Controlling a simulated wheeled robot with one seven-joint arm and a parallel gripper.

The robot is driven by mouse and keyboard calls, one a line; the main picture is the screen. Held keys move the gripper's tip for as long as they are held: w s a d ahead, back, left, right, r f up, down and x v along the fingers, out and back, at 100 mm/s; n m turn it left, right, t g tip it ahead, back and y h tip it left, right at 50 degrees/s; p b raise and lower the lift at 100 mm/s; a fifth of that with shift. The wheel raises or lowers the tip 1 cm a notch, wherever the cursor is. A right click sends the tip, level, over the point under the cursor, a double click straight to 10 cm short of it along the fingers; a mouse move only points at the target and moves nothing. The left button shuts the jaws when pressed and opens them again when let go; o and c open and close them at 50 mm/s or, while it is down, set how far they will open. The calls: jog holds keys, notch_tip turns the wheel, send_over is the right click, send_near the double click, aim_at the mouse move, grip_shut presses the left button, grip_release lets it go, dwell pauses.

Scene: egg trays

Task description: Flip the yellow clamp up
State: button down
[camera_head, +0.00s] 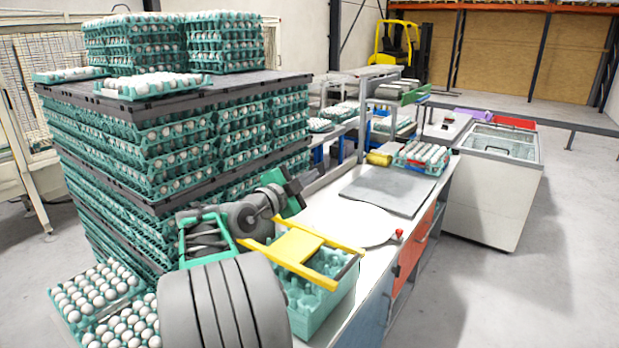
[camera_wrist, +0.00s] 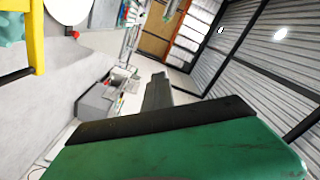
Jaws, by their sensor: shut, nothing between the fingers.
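The yellow clamp (camera_head: 299,246) is a flat frame with two long bars and a plate between them. It lies low across the top of a stack of empty teal egg trays (camera_head: 318,306) at the near end of the table. My gripper (camera_head: 308,179), with green and dark parts, is shut and empty. It is behind the clamp in the head view, and I cannot tell how close it is to the far bar. In the wrist view my dark fingers (camera_wrist: 157,92) are together, and part of the clamp (camera_wrist: 36,45) shows at the left edge, apart from them.
A tall stack of filled egg trays (camera_head: 180,150) stands close on the left of my arm. The white table (camera_head: 330,210) carries a grey mat (camera_head: 388,191), a white disc and a small red knob (camera_head: 399,233). A white chest (camera_head: 495,195) stands beyond the table.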

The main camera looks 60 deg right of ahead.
jog(key=c, duration=1.4)
grip_release()
jog(key=w+a+b, duration=0.1)
jog(key=a+b, duration=0.2)
jog(key=a, duration=0.4)
jog(key=shift+a, duration=0.35)
